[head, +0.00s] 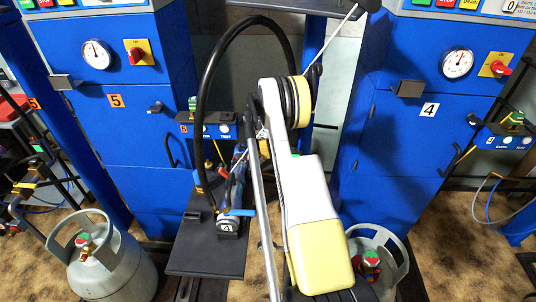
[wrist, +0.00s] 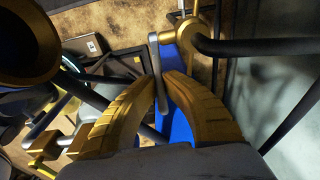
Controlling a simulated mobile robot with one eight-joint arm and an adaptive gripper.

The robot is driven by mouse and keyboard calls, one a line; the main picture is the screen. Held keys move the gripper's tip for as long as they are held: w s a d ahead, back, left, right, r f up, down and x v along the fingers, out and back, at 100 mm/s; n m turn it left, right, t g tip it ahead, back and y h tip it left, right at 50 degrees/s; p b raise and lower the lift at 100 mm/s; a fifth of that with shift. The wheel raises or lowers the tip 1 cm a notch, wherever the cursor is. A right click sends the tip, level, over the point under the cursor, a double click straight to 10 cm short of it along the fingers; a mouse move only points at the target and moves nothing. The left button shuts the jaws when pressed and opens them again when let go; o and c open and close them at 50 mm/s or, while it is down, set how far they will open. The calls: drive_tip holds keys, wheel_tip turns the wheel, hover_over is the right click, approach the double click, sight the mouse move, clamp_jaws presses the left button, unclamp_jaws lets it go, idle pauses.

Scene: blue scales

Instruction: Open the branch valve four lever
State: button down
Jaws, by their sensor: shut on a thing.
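In the wrist view my gripper (wrist: 163,78) has its two ridged gold fingers closed on a slim grey lever (wrist: 156,60). The lever's upper end meets a brass valve fitting (wrist: 190,32) with a dark pipe running right. A blue surface shows behind the lever and between the fingers. No number on this valve is readable, so I cannot tell from the label which branch it is. In the head view my pale arm crosses the middle, and the fingertips and the held lever cannot be made out there.
Blue cabinets marked 5 (head: 116,101) and 4 (head: 429,110) stand either side of my arm. A black hose (head: 207,90) loops close by on the left. Grey cylinders stand at lower left (head: 110,268) and lower right (head: 398,258). A dark platform (head: 205,262) lies between.

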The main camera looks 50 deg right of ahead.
drive_tip(key=c, duration=1.5)
unclamp_jaws()
